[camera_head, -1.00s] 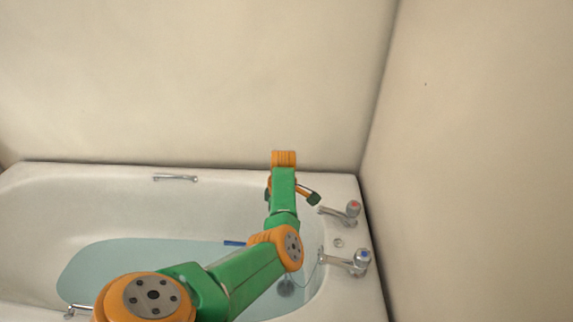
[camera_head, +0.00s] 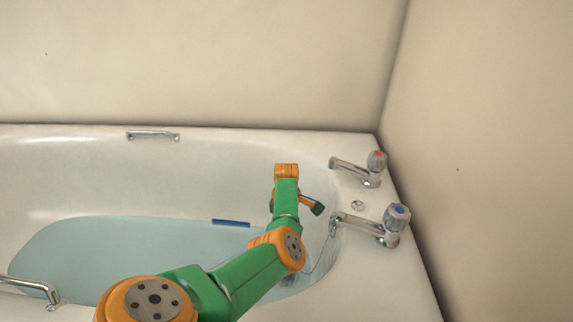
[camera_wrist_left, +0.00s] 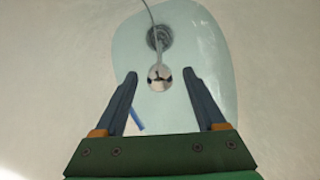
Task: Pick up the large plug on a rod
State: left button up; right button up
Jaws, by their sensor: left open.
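In the left wrist view, the large plug (camera_wrist_left: 159,37) shows as a dark grey disc in the water. A thin rod leads from it to a shiny rounded chrome end (camera_wrist_left: 160,77) closer to the camera. My left gripper (camera_wrist_left: 159,74) is open and empty, with the chrome end between its fingertips in the picture. The gap in depth is hard to judge. My right gripper is not in view.
The white bathtub (camera_head: 95,165) holds water (camera_head: 130,245). Two taps, red-marked (camera_head: 375,163) and blue-marked (camera_head: 393,218), stand on the right rim. A blue strip (camera_head: 231,223) lies at the tub's far side. Grab bars (camera_head: 153,135) are on the rims. A chain (camera_head: 325,255) hangs near the blue-marked tap.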

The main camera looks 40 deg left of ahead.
pick_arm(q)
jog(key=shift+f, duration=0.5)
jog(key=shift+r, duration=0.1)
grip_shut()
dwell(0.9)
